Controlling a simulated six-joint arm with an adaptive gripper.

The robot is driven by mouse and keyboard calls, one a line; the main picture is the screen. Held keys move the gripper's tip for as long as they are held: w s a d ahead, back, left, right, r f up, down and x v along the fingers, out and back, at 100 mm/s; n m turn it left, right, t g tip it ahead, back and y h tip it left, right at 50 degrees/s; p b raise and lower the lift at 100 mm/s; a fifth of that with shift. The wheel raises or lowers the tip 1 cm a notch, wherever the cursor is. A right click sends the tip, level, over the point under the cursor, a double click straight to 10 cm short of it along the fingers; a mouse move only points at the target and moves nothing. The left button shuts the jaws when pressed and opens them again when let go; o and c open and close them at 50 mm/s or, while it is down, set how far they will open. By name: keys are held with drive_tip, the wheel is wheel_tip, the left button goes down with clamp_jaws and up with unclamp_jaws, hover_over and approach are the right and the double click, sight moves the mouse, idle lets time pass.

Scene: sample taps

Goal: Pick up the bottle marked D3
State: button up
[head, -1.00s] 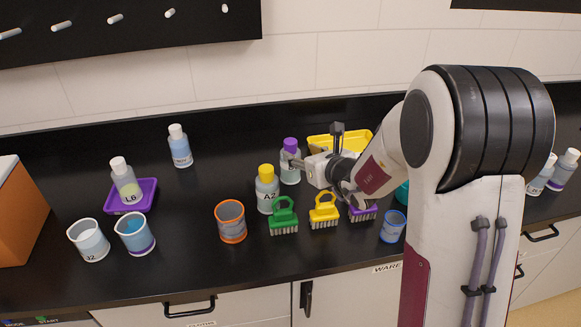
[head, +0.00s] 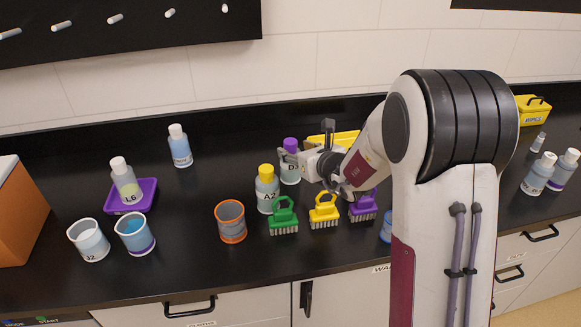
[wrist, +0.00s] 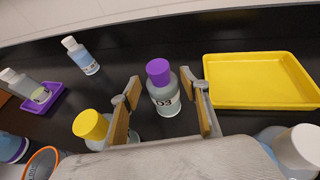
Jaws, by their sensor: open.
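The bottle marked D3 (wrist: 163,92) has a purple cap and stands upright on the black bench. In the head view the D3 bottle (head: 290,166) is beside my gripper (head: 291,158), which partly covers it. In the wrist view my gripper (wrist: 160,103) is open, with one finger to the left of the bottle and one to the right. The bottle shows between the fingers, apparently with gaps on both sides. I cannot tell how far the fingertips reach along it.
Yellow-capped bottle A2 (head: 267,190) stands close by, left and in front of D3. A yellow tray (wrist: 262,98) lies just to its right. Green (head: 283,217), yellow (head: 324,212) and purple (head: 363,208) brushes stand in front. Bare bench lies left of D3.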

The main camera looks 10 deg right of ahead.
sight(293, 147)
drive_tip(key=shift+x, duration=2.05)
drive_tip(key=shift+r, duration=0.15)
clamp_jaws()
